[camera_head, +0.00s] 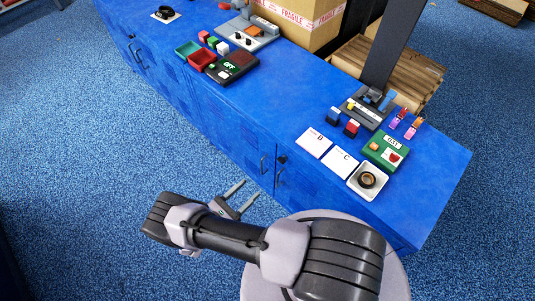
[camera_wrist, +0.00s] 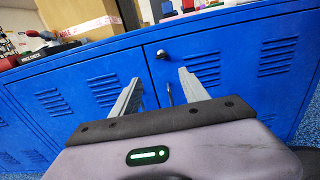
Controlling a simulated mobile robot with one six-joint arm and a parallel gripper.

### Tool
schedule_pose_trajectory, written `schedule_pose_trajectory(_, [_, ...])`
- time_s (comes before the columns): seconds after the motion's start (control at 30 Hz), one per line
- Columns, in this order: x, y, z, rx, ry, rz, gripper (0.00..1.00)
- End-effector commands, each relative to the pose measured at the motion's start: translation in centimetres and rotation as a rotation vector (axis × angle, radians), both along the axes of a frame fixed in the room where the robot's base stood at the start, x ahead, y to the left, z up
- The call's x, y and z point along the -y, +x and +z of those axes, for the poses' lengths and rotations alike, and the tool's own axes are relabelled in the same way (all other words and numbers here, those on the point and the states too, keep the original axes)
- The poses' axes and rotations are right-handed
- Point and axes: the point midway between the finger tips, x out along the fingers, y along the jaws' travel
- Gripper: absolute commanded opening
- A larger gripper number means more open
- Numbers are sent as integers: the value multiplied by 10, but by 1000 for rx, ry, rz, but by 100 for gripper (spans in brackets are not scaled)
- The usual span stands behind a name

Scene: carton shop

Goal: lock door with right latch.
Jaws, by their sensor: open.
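The blue cabinet door (camera_head: 225,125) appears closed, with its face flush with the cabinet front. The right latch (camera_head: 283,159) is a small dark knob at the top of the seam between two doors; it also shows in the wrist view (camera_wrist: 161,54). I cannot tell which way it is turned. A dark door handle (camera_head: 262,164) sits just left of the seam. My gripper (camera_head: 243,193) is open and empty in front of the cabinet, below and left of the latch. In the wrist view its fingers (camera_wrist: 160,82) point toward the door, with the latch beyond them.
Another handle (camera_head: 278,178) is right of the seam. A left latch (camera_head: 131,37) is at the far end. Blue carpet (camera_head: 100,150) in front is clear.

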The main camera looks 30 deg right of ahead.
Motion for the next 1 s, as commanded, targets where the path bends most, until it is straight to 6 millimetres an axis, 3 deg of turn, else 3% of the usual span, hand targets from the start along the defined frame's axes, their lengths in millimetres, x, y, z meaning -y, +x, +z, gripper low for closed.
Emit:
schedule_pose_trajectory(0.3, [90,31,-1,-3,1,-11,53])
schedule_pose_trajectory(0.5, [132,47,-1,0,4,-8,53])
schedule_pose_trajectory(0.7, [149,53,0,-1,4,-5,53])
schedule_pose_trajectory(0.97, [150,54,1,-1,3,-5,53])
schedule_pose_trajectory(1.0, [150,54,1,-1,3,-5,45])
